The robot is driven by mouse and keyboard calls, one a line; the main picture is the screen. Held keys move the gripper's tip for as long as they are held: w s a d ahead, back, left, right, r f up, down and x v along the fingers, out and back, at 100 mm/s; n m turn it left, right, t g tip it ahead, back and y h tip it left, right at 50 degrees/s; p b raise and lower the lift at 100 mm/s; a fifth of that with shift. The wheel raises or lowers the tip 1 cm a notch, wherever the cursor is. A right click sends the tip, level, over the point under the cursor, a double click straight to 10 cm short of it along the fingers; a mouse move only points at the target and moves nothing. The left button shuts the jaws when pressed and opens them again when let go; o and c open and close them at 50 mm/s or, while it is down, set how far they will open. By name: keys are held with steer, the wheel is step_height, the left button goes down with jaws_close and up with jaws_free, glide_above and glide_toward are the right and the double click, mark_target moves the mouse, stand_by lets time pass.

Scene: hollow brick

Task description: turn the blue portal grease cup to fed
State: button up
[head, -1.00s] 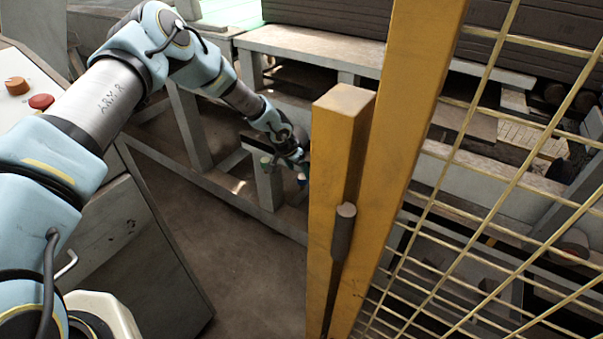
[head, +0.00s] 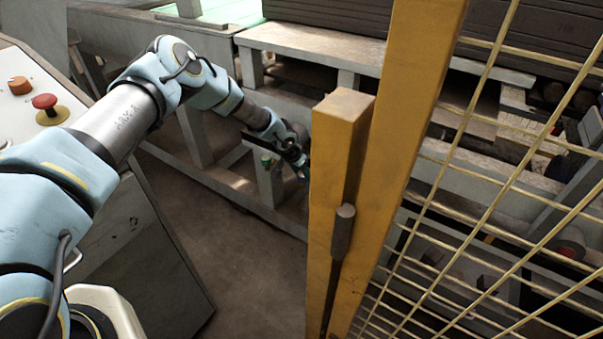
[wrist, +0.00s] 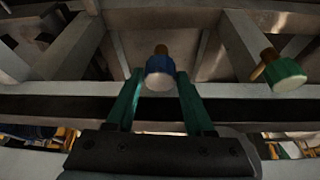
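The blue portal grease cup (wrist: 160,74) shows in the wrist view as a short blue cylinder with a pale face and a brass stem. It sits between the green fingertips of my gripper (wrist: 159,76), with a narrow gap on each side. The fingers are open, and I see no clear contact. In the head view my gripper (head: 301,168) reaches the low frame beside the yellow post, which hides part of it. I cannot make out the blue cup there. A green cup (wrist: 285,75) on a brass stem is to the right in the wrist view.
In the head view, a yellow post (head: 340,160) and wire mesh fence (head: 500,190) stand close right of my arm. A console with a red button (head: 46,104) is left. Bare floor (head: 215,225) lies between.

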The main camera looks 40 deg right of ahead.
jaws_close()
steer(key=shift+w+f+b, duration=0.1)
steer(key=shift+f+b, duration=0.1)
steer(key=shift+b, duration=0.55)
steer(key=m+b, duration=0.1)
steer(key=b, duration=0.1)
steer(key=shift+f+g+b, duration=0.15)
steer(key=shift+g+b, duration=0.15)
steer(key=m+b, duration=0.1)
steer(key=b, duration=0.1)
steer(key=shift+w+m+b, duration=0.1)
steer(key=shift+m+b, duration=0.3)
steer(key=m+g+b, duration=0.1)
steer(key=m+b, duration=0.2)
steer(key=b, duration=0.1)
steer(key=shift+g, duration=0.3)
steer(key=shift+r+m+g+b, duration=0.3)
steer(key=shift+m+b, duration=0.6)
steer(key=shift+b, duration=0.5)
steer(key=shift+r, duration=0.1)
